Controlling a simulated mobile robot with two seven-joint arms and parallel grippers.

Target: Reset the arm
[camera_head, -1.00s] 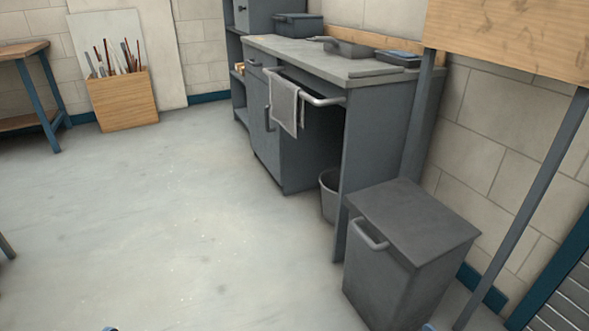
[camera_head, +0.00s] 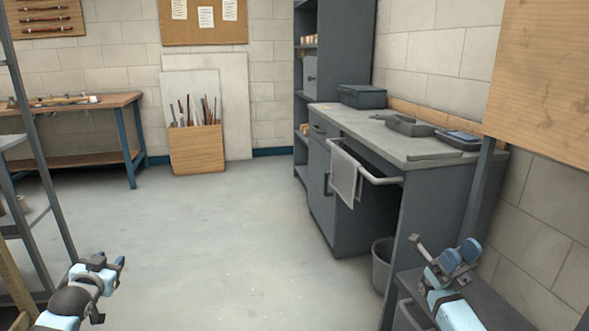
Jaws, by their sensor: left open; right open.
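My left gripper (camera_head: 112,274) shows at the lower left in the head view, above the bare floor. It is open and empty, with its arm coming in from the bottom left. My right gripper (camera_head: 443,252) shows at the lower right, in front of the grey bin with a handle, and it is open with nothing between its fingers. Both arms are light blue and reach up from the bottom edge.
A grey workbench (camera_head: 385,137) with a towel (camera_head: 344,174) on its rail stands at the right. A waste bucket (camera_head: 382,265) is beneath it. A metal shelf (camera_head: 40,215) is at the left. A wooden box (camera_head: 197,150) stands at the back. The middle floor is clear.

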